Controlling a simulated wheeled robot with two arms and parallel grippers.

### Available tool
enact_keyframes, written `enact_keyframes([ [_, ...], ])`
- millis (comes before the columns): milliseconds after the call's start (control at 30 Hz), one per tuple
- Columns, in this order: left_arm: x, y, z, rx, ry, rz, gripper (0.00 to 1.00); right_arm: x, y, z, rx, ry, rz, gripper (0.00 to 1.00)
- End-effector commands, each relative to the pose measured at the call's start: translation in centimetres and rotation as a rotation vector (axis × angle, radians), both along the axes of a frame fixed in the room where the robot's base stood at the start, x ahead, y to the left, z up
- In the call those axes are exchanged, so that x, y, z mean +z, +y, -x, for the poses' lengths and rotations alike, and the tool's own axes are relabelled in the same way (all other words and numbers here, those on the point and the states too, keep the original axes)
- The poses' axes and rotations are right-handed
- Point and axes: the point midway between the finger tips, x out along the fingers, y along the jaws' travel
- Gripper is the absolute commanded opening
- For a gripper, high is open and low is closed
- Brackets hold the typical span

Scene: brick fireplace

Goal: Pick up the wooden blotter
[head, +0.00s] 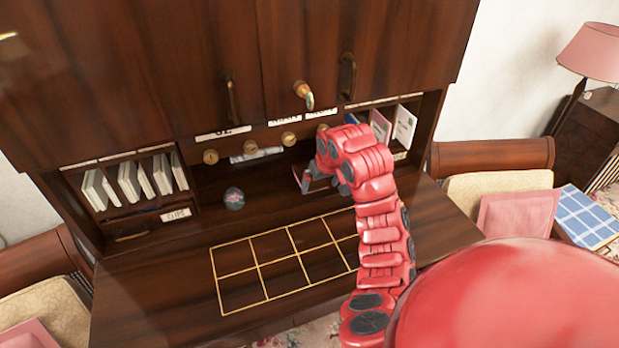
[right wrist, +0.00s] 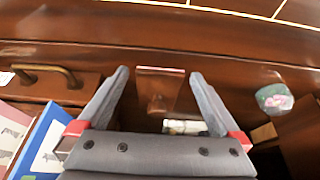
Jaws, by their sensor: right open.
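The wooden blotter (head: 300,180) is a small reddish-brown wooden piece on the desk, at the back near the cubbyholes. In the head view my right gripper (head: 326,184) partly hides it. In the right wrist view the blotter (right wrist: 158,90) lies between the two open fingers of my right gripper (right wrist: 159,74), with a flat top edge and a narrower part below. I cannot tell whether either finger touches it. My left gripper is not in view.
A glass paperweight (head: 234,198) sits left of the blotter and shows in the right wrist view (right wrist: 274,98). Cubbyholes with envelopes (head: 130,182) and cards (head: 404,126) flank the recess. The desktop (head: 150,290), with its gold grid, is clear. Upper cabinet doors (head: 180,60) stand above.

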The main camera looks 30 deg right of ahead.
Motion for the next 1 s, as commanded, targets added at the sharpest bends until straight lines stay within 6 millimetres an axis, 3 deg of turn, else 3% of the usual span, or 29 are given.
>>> enact_keyframes([
  [233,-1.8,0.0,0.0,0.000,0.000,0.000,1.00,-0.2,-0.5,-3.4,0.004,-0.003,-0.004,1.00],
  [400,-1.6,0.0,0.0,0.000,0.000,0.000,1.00,-2.5,-0.8,-4.0,0.001,0.002,-0.003,1.00],
  [700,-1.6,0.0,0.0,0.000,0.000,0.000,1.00,-2.8,-0.9,-4.2,0.002,0.000,0.000,0.98],
  [1000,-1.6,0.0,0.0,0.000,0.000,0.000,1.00,-2.8,-0.9,-4.1,0.001,-0.001,0.000,0.44],
])
